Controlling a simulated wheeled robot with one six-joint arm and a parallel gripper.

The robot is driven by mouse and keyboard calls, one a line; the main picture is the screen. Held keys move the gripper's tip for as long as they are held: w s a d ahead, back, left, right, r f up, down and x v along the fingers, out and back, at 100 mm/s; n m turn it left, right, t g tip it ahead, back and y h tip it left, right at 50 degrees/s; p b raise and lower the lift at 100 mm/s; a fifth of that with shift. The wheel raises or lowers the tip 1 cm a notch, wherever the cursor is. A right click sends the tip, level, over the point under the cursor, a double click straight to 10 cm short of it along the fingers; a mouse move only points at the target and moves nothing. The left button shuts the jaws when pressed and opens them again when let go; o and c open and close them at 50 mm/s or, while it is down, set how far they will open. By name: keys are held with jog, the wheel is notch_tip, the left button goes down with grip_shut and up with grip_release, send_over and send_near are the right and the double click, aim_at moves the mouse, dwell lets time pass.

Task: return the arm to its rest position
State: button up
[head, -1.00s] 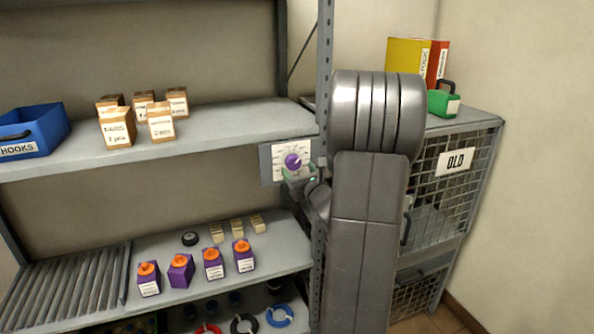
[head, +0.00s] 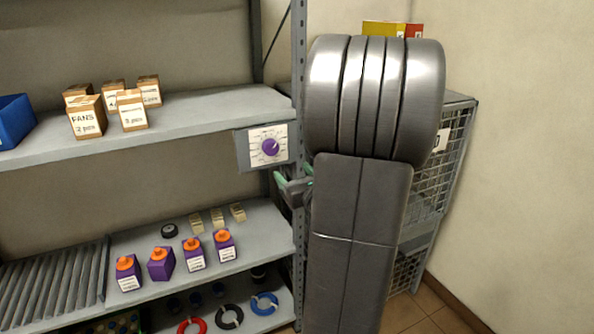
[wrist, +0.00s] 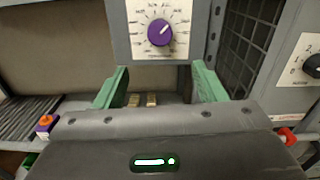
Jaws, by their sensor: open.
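My gripper (head: 290,184) has green fingers and is below the dial panel in the head view, mostly behind my arm. In the wrist view my gripper (wrist: 158,88) is open, with nothing between its two fingers. The dial panel (head: 245,152) is mounted at the right end of the upper shelf. Its purple knob (head: 270,147) is clear of the fingers. The knob also shows in the wrist view (wrist: 160,32), above and beyond the gap between the fingers. My arm link covers part of the rack post and the cage.
Shelves on the left hold cartons (head: 87,118), a blue bin (head: 14,122) and purple bottles with orange caps (head: 193,254). A wire cage cabinet (head: 455,150) stands close on the right. A second panel with a black knob (wrist: 313,65) shows in the wrist view.

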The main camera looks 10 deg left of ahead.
aim_at(272, 152)
jog(key=p+x, duration=0.2)
jog(key=x, duration=1.1)
jog(key=shift+w+a, duration=0.25)
jog(key=shift+w, duration=0.05)
jog(key=shift+w+r+p, duration=0.15)
jog(key=shift+p, duration=0.35)
jog(key=shift+m, duration=0.3)
jog(key=shift+f+b, duration=0.3)
jog(key=shift+b, duration=0.25)
